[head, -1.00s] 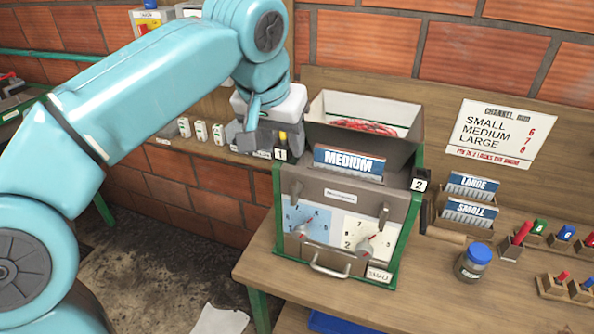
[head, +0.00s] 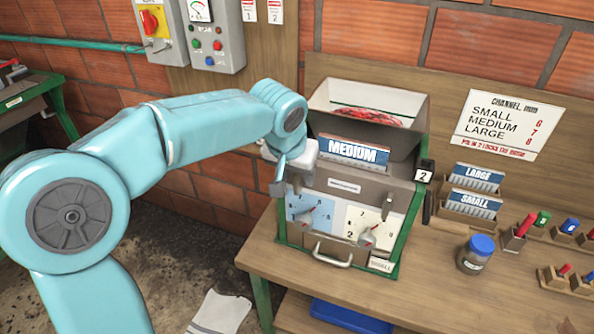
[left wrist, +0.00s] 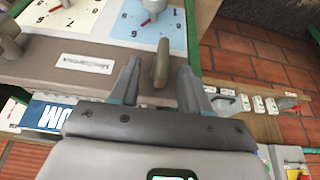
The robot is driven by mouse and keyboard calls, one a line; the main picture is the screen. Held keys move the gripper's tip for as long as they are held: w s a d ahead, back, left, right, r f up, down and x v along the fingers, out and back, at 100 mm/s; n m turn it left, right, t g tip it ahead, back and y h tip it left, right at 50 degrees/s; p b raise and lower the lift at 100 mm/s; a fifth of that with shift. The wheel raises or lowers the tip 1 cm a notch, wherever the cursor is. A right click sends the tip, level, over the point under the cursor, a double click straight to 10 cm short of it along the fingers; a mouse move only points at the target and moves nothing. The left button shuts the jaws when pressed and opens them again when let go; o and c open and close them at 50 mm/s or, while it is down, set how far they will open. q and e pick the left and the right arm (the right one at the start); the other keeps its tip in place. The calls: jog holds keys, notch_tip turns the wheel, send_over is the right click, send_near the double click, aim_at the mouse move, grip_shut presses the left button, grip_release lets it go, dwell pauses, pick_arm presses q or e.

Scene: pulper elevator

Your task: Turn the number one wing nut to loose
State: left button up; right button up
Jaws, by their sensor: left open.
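The pulper (head: 345,188) stands on the bench with a blue dial (head: 310,210) at left and a cream dial (head: 368,222) at right. My left gripper (head: 287,188) is at its upper left corner. In the left wrist view, seen upside down, the left gripper (left wrist: 158,68) is open. The grey left wing nut (left wrist: 160,60), above the blue dial, stands between its fingers with gaps on both sides. In the head view, the gripper largely hides this nut and the "1" tag. The right wing nut (head: 387,207) is upright beside a "2" tag (head: 424,172). My right gripper is out of view.
A MEDIUM plate (head: 352,150) sits in the pulper's top, below the hopper (head: 372,105). LARGE (head: 477,176) and SMALL (head: 470,203) plates, a blue-lidded jar (head: 476,254) and coloured pegs stand at right. Switch boxes (head: 210,35) hang on the back wall.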

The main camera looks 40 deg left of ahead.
pick_arm(q)
jog(key=shift+w+a+f, duration=0.15)
jog(key=shift+w+f, duration=0.1)
jog(key=shift+f, duration=0.05)
jog(key=shift+s+r, duration=0.1)
jog(key=shift+s, duration=0.05)
jog(key=shift+c, duration=0.9)
grip_shut()
jog(key=shift+h, duration=0.3)
jog(key=a+f+n+t+h+b, duration=0.1)
jog(key=t+h+b, duration=0.1)
jog(key=h+b, duration=0.3)
jog(key=a+f+n+t+h+b, duration=0.1)
jog(key=n+t+h+b, duration=0.1)
jog(key=h+b, duration=0.3)
jog(key=f+n+t+h+b, duration=0.1)
jog(key=h+b, duration=0.4)
jog(key=b, duration=0.5)
jog(key=shift+s+a+t, duration=0.35)
jog(key=shift+a+t, duration=0.05)
jog(key=shift+t, duration=0.2)
jog(key=shift+r, duration=0.1)
